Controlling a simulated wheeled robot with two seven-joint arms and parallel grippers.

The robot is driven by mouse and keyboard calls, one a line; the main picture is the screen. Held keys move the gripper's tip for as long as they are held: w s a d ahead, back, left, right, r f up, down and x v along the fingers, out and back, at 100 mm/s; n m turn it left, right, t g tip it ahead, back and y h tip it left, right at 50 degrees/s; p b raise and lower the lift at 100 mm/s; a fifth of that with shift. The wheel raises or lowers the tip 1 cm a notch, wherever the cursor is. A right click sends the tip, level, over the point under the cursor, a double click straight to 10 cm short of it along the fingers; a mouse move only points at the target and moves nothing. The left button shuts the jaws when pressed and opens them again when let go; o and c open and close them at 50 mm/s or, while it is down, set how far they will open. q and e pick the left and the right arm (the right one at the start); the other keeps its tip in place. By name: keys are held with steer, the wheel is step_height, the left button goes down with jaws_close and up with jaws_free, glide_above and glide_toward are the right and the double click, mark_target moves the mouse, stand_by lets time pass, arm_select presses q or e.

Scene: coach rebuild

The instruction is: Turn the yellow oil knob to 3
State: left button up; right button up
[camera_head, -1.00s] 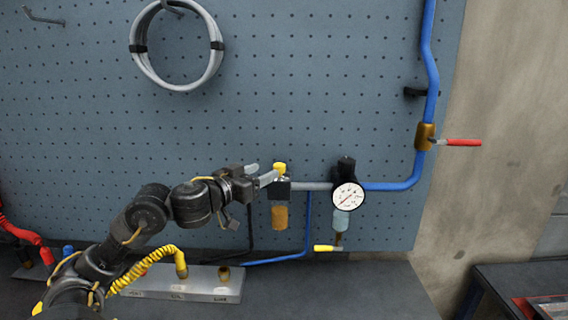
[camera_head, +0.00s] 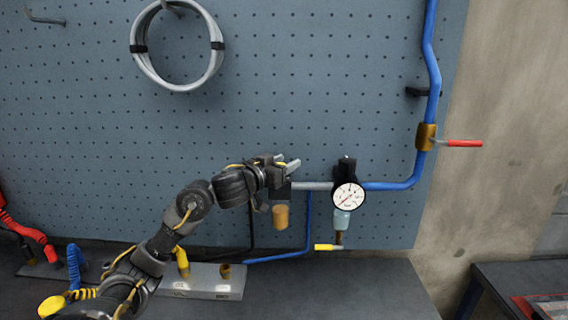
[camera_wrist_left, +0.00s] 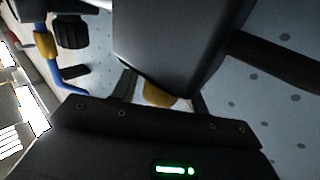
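The yellow oil knob (camera_wrist_left: 159,95) shows in the left wrist view as a small yellow piece against the dark lubricator block (camera_wrist_left: 170,40). My left gripper (camera_wrist_left: 163,97) has a finger on each side of it, with gaps visible, so it looks open around the knob. In the head view my left gripper (camera_head: 287,164) is at the lubricator and hides the knob. The amber bowl (camera_head: 281,217) hangs below it. No dial numbers can be read. My right gripper is not in view.
A pressure gauge (camera_head: 348,197) on the regulator stands just right of the lubricator. A blue pipe (camera_head: 400,184) runs right and up to a brass valve with a red handle (camera_head: 462,143). A metal manifold block (camera_head: 205,284) lies on the bench below.

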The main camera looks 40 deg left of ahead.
arm_select(q)
steer(key=c, duration=0.7)
steer(key=shift+n+y, duration=0.5)
steer(key=shift+y, duration=0.3)
steer(key=shift+c, duration=0.2)
steer(key=shift+n+y+b, duration=0.35)
steer(key=shift+n+y, duration=0.05)
steer(key=shift+y, duration=0.2)
steer(key=n+y+b, duration=0.1)
steer(key=y+b, duration=0.1)
steer(key=b, duration=0.1)
steer(key=n+g+y+b, duration=0.1)
steer(key=b, duration=0.1)
steer(key=shift+a+f+y+b, duration=0.15)
steer(key=shift+a+y+b, duration=0.2)
steer(key=shift+y+b, duration=0.05)
steer(key=shift+s+n+b, duration=0.1)
steer(key=shift+n+b, duration=0.3)
steer(key=shift+r, duration=0.2)
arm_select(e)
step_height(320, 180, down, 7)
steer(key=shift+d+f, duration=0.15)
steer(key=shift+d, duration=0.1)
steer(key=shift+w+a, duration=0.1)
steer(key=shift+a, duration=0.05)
arm_select(q)
steer(key=o, duration=1)
